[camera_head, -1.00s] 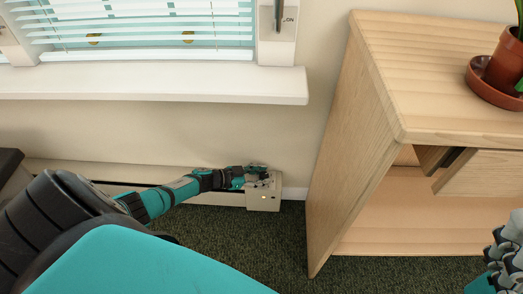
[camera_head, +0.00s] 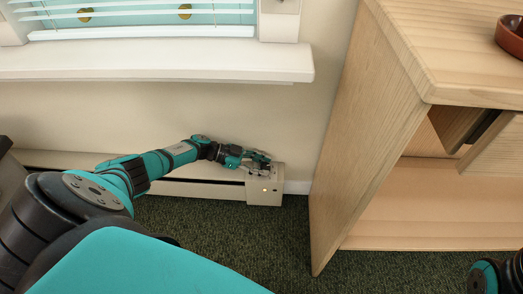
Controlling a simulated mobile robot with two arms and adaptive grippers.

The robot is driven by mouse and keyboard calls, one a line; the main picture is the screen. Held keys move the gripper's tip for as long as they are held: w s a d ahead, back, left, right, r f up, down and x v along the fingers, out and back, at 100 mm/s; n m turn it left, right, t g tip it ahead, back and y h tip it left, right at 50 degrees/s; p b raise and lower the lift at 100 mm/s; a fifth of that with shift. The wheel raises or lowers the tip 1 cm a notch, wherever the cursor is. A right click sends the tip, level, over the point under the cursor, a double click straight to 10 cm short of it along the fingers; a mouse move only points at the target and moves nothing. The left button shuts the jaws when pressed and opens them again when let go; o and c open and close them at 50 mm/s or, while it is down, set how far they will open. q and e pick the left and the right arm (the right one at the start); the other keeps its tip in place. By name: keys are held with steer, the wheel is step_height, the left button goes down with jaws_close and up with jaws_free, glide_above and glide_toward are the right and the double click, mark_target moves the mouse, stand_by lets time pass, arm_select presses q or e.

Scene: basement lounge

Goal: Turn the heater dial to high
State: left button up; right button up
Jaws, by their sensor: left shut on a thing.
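The white baseboard heater (camera_head: 265,194) runs low along the wall below the window. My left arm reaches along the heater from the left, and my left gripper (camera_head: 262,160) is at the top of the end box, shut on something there. The dial itself is hidden by the gripper, so its setting cannot be read. A part of my right arm shows at the lower right corner; the right gripper's fingers cannot be made out.
A wooden cabinet (camera_head: 365,140) stands just right of the heater's end, with a partly open drawer (camera_head: 495,150) and a plant saucer (camera_head: 510,37) on top. The white window sill (camera_head: 150,62) juts out above the heater. Dark green carpet (camera_head: 230,233) lies clear in front.

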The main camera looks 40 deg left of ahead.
arm_select(q)
steer(key=shift+w+r, duration=0.1)
steer(key=shift+w, duration=0.05)
steer(key=o, duration=1.1)
